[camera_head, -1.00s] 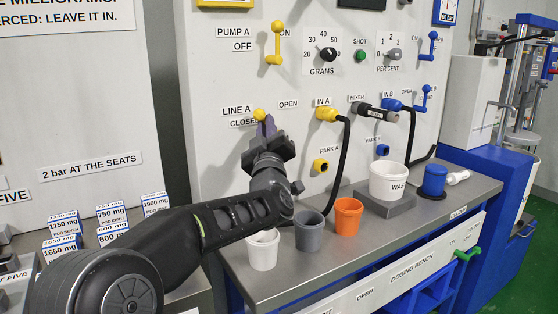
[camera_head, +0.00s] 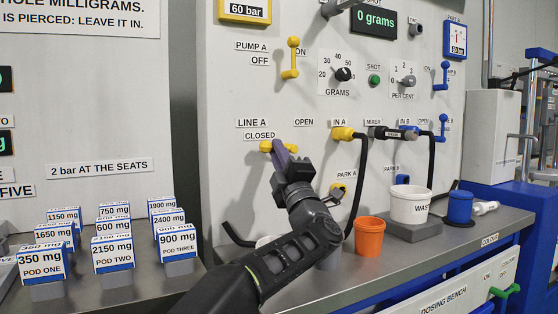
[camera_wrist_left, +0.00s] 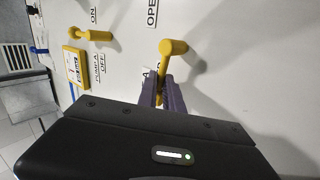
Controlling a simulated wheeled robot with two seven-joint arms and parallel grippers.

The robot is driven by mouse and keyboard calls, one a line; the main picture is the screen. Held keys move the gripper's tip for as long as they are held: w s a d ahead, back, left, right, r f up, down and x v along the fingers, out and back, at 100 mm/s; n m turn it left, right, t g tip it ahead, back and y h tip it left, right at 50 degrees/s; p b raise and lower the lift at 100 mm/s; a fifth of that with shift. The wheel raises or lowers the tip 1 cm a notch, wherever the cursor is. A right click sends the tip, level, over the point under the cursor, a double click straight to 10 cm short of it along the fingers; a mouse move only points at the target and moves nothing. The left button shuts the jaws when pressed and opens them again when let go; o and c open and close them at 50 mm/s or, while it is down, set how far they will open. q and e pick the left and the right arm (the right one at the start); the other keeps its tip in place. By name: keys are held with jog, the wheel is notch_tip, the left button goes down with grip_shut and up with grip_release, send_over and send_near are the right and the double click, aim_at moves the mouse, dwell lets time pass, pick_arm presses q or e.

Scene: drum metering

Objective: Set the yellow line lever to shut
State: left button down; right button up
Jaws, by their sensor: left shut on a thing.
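The yellow line lever (camera_head: 267,146) sits on the white panel just below the LINE A and CLOSED labels. It lies roughly level, with a yellow end showing on each side of my fingers. My left gripper (camera_head: 281,152) is shut on it, and its purple fingers hide the middle. In the left wrist view, the yellow lever (camera_wrist_left: 166,56) runs down between the two fingertips (camera_wrist_left: 163,90), and its thicker end stays clear of them. The CLOSED label (camera_head: 260,135) is directly above the lever; the OPEN label (camera_head: 304,122) is to the upper right. My right gripper is not in view.
The yellow pump lever (camera_head: 293,58) is above. The yellow IN A plug (camera_head: 342,133) with its black hose is to the right. An orange cup (camera_head: 369,238) and a white waste tub (camera_head: 409,205) stand on the bench below. Labelled pods (camera_head: 112,252) stand at left.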

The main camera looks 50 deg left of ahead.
pick_arm(q)
jog(key=shift+s+a+n+g+y, duration=0.2)
jog(key=shift+s+n+g+y, duration=0.1)
jog(key=shift+g, duration=0.1)
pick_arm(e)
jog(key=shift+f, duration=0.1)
pick_arm(q)
jog(key=c, duration=1.5)
grip_release()
jog(key=shift+s, duration=0.2)
jog(key=shift+w, duration=0.15)
